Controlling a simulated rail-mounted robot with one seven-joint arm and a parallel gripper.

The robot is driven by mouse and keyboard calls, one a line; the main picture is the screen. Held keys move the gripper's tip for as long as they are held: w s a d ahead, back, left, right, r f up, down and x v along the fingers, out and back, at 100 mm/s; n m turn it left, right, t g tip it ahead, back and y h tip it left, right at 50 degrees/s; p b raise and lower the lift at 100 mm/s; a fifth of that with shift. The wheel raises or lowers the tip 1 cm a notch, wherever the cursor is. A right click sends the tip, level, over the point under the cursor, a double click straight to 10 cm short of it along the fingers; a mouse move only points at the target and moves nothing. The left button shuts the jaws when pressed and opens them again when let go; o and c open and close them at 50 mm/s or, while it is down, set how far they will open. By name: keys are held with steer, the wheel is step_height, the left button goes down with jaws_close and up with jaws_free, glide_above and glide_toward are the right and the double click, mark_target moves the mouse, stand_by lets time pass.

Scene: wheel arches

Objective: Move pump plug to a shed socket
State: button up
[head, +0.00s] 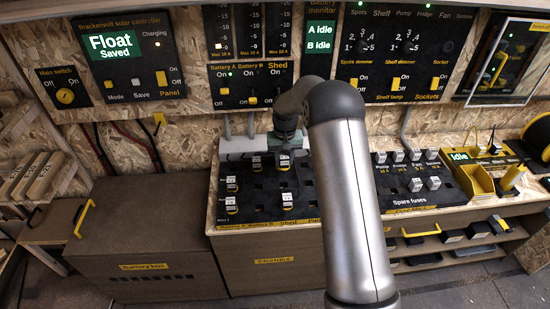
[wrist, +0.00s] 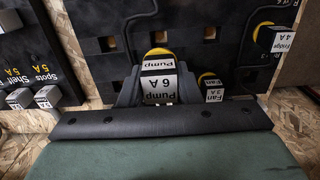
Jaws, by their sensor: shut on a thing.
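The pump plug (head: 284,160), a white block marked "Pump 6 A" with a yellow end, is between my gripper's fingers. It also shows in the wrist view (wrist: 160,85). My gripper (wrist: 160,92) is shut on it, one dark finger on each side. In the head view my gripper (head: 285,150) is over the back of the black socket board (head: 262,205). I cannot tell whether the plug is seated or just clear of the board. Empty dark sockets (wrist: 208,32) show near the plug.
The fan plug (wrist: 211,88) is close beside my gripper. The fridge plug (wrist: 281,38) is farther right in the wrist view. Spare fuses (head: 416,184) stand on a board at the right. The battery box (head: 145,235) is at the left. Switch panels line the wall behind.

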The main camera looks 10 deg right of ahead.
mark_target(284, 171)
steer(key=shift+d+f+b, duration=0.1)
steer(key=shift+f+b, duration=1.4)
steer(key=shift+f, duration=1.5)
steer(key=shift+f+b, duration=0.3)
steer(key=shift+f, duration=0.05)
steer(key=shift+f+b, duration=0.25)
steer(key=shift+b, duration=0.15)
steer(key=shift+f+b, duration=0.4)
steer(key=shift+f, duration=0.1)
steer(key=shift+f, duration=0.25)
steer(key=shift+f+b, duration=0.45)
steer(key=shift+b, duration=0.15)
steer(key=shift+f, duration=0.15)
